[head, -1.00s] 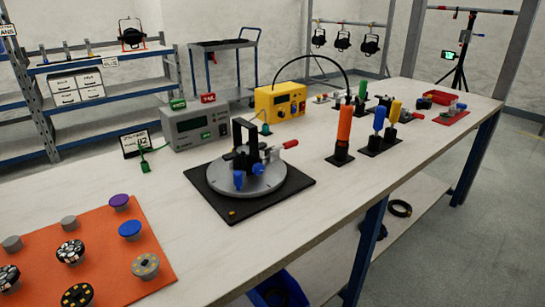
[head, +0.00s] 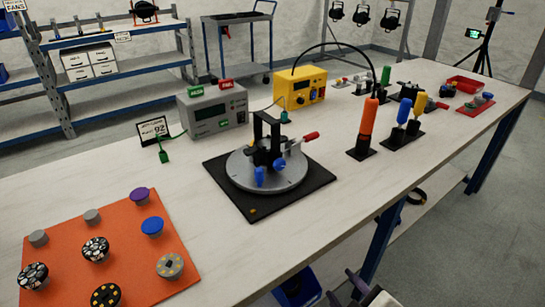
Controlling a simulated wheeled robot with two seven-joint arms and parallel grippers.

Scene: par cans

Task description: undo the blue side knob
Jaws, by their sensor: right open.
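A black yoke-shaped fixture (head: 266,138) stands on a round grey turntable (head: 240,172) on a black base plate (head: 222,178). Two blue knobs show low on the fixture: a larger one (head: 260,177) at the front and a smaller one (head: 279,164) just right of it. I cannot tell from the view how tight either is. A red-handled clamp (head: 309,136) sits at the turntable's right side. My right gripper (head: 345,287) is open at the bottom edge, partly cut off, in front of the table and well short of the knobs. My left gripper is not in view.
An orange mat (head: 65,240) with several round knobs lies at front left. A grey meter (head: 213,111) and a yellow power supply (head: 299,89) stand behind the turntable. Upright orange (head: 367,125), blue and yellow handled tools stand to its right. The tabletop between mat and turntable is clear.

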